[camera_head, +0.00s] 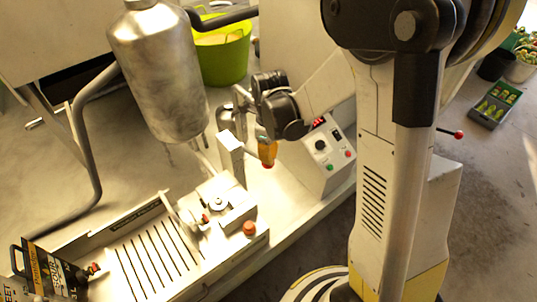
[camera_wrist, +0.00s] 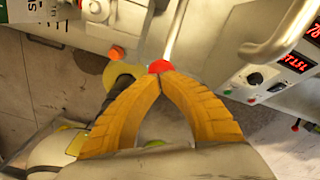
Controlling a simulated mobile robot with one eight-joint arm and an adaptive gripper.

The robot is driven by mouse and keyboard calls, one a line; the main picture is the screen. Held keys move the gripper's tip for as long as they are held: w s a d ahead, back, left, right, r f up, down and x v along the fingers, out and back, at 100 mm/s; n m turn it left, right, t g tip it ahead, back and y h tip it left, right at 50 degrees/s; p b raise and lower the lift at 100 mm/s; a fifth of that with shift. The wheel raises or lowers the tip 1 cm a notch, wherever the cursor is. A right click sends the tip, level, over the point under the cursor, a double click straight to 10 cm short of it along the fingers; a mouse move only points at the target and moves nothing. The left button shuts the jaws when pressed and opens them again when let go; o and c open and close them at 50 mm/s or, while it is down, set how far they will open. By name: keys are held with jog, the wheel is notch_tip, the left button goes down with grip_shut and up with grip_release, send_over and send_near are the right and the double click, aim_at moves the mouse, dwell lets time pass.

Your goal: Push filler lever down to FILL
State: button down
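The filler lever shows in the wrist view as a thin metal rod (camera_wrist: 175,38) ending in a red ball knob (camera_wrist: 160,67). My gripper (camera_wrist: 160,77) has its two yellow-orange fingers drawn together at the tips, right against or just short of the knob; the knob sits beyond the tips, not between them. In the head view my gripper (camera_head: 266,158) points down beside a pale upright block (camera_head: 230,142), and the red knob (camera_head: 267,166) shows just below the fingertips. The rod is mostly hidden there. I cannot read a FILL mark.
A control box (camera_head: 328,158) with a dial and red display stands right of my gripper. A steel tank (camera_head: 160,75) hangs at the left, above a slatted drip tray (camera_head: 152,262). An orange-red button (camera_head: 249,228) is on the bench. A green tub (camera_head: 224,50) stands behind.

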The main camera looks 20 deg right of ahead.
jog(key=shift+s+d+f+b, duration=0.1)
jog(key=shift+s+f+b, duration=0.1)
jog(key=shift+f+b, duration=0.65)
jog(key=shift+s+d+f+b, duration=0.15)
jog(key=shift+f+b, duration=0.45)
jog(key=shift+f, duration=0.3)
notch_tip(320, 180, down, 4)
jog(key=b, duration=0.3)
jog(key=shift+s+a+r+b, duration=0.1)
jog(key=shift+r+b, duration=0.05)
jog(key=shift+b, duration=0.15)
notch_tip(320, 180, up, 10)
jog(key=p, duration=0.6)
jog(key=shift+p, duration=0.4)
